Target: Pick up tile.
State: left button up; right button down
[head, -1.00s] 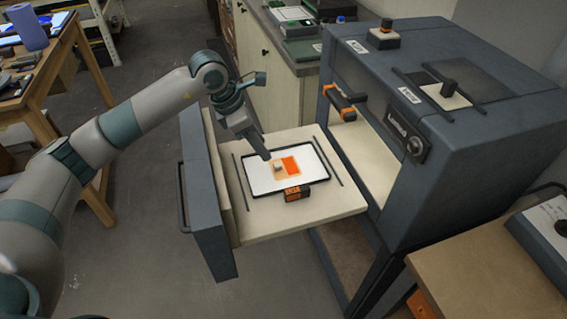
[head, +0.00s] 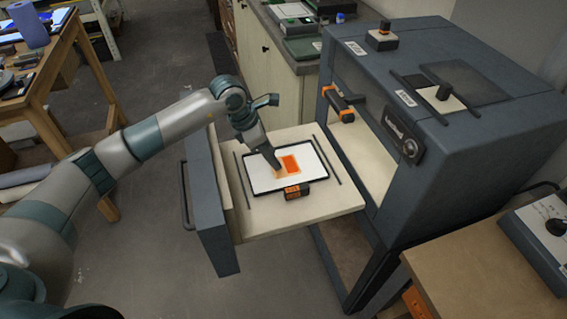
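A flat tile with a bright orange patch (head: 292,164) and a tan border lies on a white, dark-rimmed tray (head: 318,168). The tray rests on the pale pulled-out drawer of the kiln-like machine. My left gripper (head: 277,167) points down at the tile's left part, with its tips at or just above it. The gripper hides the small pale knob there, and I cannot tell whether its fingers are open or shut on it. My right gripper is not in view.
The grey machine (head: 470,135) stands right of the drawer, with an orange-ended handle (head: 338,103) at its opening. Dark rails (head: 328,160) flank the tray. A small orange-and-black block (head: 297,191) sits at the tray's front edge. A wooden table (head: 45,85) stands at left.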

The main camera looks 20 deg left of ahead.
aim_at(285, 164)
pick_arm(q)
jog(key=shift+p+x, duration=0.55)
jog(key=shift+x, duration=1)
jog(key=shift+w, duration=0.15)
grip_shut()
